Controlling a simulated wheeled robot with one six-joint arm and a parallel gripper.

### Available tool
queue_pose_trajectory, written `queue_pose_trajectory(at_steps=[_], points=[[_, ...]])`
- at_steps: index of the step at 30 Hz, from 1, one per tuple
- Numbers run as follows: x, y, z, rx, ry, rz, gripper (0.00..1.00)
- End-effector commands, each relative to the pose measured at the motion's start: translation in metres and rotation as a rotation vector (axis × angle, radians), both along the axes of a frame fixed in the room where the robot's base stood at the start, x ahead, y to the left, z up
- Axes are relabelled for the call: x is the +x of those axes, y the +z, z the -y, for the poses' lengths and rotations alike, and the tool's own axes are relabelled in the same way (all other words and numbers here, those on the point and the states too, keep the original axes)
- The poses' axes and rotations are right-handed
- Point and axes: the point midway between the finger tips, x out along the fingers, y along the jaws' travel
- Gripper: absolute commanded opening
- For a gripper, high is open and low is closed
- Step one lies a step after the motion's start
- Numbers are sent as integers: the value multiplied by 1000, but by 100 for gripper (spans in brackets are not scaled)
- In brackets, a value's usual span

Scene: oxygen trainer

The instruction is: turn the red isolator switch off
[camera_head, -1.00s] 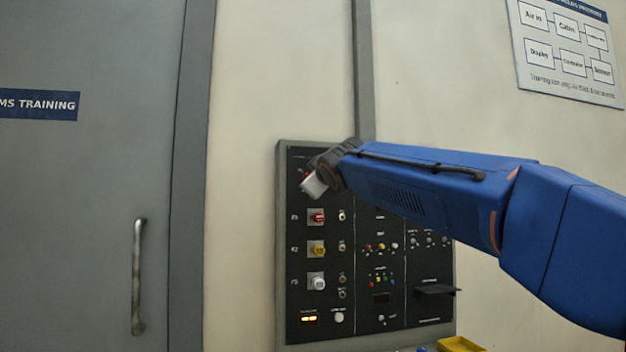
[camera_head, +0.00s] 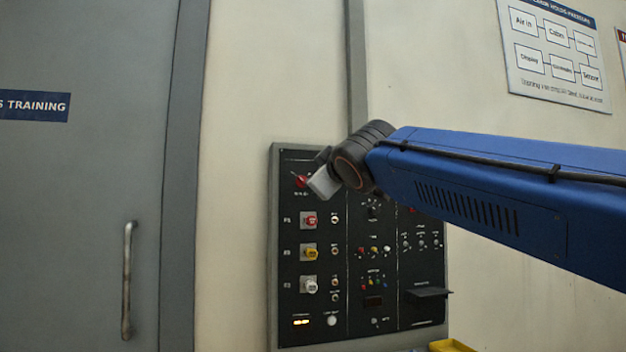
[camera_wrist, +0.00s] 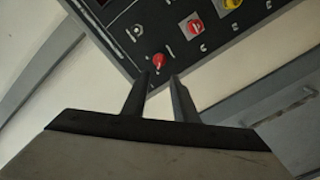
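The red isolator switch (camera_head: 300,181) is a round red knob at the upper left of the black control panel (camera_head: 388,335). It also shows in the wrist view (camera_wrist: 159,60), just beyond my fingertips. My gripper (camera_head: 322,184) is in front of the panel, close to the right of the switch in the head view, and partly covers that area. In the wrist view my gripper (camera_wrist: 160,76) has its two fingers apart with nothing between them. The red knob lies ahead of the gap, and I see no contact. The knob's pointer setting is too small to read.
Below the switch are a red knob (camera_head: 310,221), a yellow knob (camera_head: 311,254) and a white knob (camera_head: 311,286). A small dark shelf (camera_head: 428,293) juts from the panel's lower right. A grey door with a handle (camera_head: 128,280) is at left. A yellow tray (camera_head: 452,346) is below.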

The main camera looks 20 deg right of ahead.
Motion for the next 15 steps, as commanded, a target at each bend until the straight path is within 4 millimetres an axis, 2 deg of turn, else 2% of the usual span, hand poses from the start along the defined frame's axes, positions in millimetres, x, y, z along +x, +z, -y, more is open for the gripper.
queue_pose_trajectory(at_steps=[1, 6, 15], points=[[-10, 1, -1, 0, 2, 1, 26], [-34, 0, -1, 1, 2, 1, 26], [-48, 0, 0, -1, 0, 0, 26]])
